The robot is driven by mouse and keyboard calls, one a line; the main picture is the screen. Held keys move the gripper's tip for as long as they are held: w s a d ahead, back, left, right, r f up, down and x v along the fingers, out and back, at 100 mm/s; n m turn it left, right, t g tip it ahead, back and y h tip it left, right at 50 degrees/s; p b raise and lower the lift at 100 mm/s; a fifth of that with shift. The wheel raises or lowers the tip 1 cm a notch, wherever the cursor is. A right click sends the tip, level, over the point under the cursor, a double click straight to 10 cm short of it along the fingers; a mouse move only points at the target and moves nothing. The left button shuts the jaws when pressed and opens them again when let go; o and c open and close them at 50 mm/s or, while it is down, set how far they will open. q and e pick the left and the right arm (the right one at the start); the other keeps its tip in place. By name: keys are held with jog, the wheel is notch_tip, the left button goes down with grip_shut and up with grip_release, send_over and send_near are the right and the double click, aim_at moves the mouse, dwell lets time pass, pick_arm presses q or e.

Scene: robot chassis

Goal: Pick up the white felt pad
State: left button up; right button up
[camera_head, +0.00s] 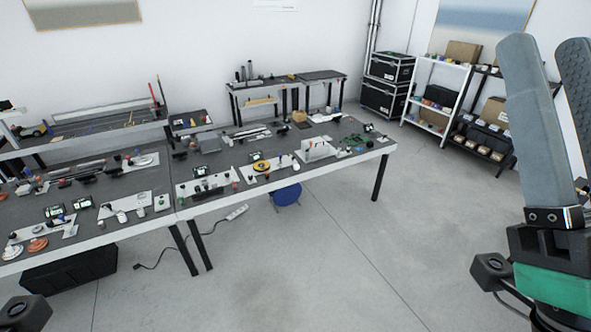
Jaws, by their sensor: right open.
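I cannot make out which thing is the white felt pad; several pale flat pieces lie on the long worktables at the left, too small to identify. My right gripper (548,52) stands large at the right edge, its two grey fingers pointing up and spread apart. No object shows between them. It is far from the worktables, over the open floor side of the picture. My left gripper's fingers are not in view; only a small dark part of mine shows at the bottom left corner.
The dark-topped worktable (222,150) carries white boards, small parts and tools. A white shelf rack (440,97) and black cases (385,98) stand at the back right. A blue round stool (287,194) is under the table. The grey floor (330,265) in front is mostly clear.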

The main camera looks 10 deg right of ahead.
jog(key=o, duration=0.4)
jog(key=shift+o, duration=0.2)
